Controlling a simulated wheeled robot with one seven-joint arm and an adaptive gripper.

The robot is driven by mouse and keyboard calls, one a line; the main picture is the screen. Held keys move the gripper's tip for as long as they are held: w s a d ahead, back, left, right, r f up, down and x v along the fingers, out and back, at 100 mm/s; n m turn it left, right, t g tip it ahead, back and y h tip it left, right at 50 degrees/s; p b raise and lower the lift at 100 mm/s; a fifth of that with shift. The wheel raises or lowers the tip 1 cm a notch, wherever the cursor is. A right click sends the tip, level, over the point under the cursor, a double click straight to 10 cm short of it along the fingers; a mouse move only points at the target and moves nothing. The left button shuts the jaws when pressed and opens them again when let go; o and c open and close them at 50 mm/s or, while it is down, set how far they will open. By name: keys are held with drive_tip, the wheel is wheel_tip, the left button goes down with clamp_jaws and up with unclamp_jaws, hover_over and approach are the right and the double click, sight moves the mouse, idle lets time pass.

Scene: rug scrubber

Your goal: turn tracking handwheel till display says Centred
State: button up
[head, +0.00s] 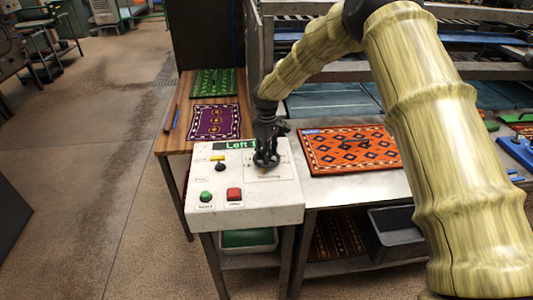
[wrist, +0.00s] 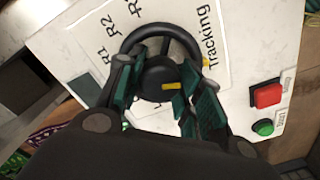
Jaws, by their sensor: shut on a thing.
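The tracking handwheel (wrist: 170,30) is a black ring with a dark hub, set on a white control panel (head: 262,208). A yellow mark lies on the hub, and "Tracking" is printed beside the wheel. The wheel also shows in the head view (head: 266,164), partly hidden by my gripper. My gripper (wrist: 162,72) reaches down from above, with its fingers on either side of the hub, shut on it. The display (head: 240,145) shows green text beginning "Left 1"; my gripper hides the rest.
The panel also carries a green button (head: 206,196), a red button (head: 234,194) and a yellow-topped switch (head: 218,160). An orange patterned rug (head: 350,149) lies on the metal table to the right. Purple (head: 214,122) and green rugs lie on a wooden table behind.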

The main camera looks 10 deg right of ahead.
drive_tip(key=shift+m, duration=1)
drive_tip(key=shift+r, duration=0.1)
drive_tip(key=o, duration=1)
drive_tip(key=shift+o, duration=0.2)
wheel_tip(320, 180, up, 12)
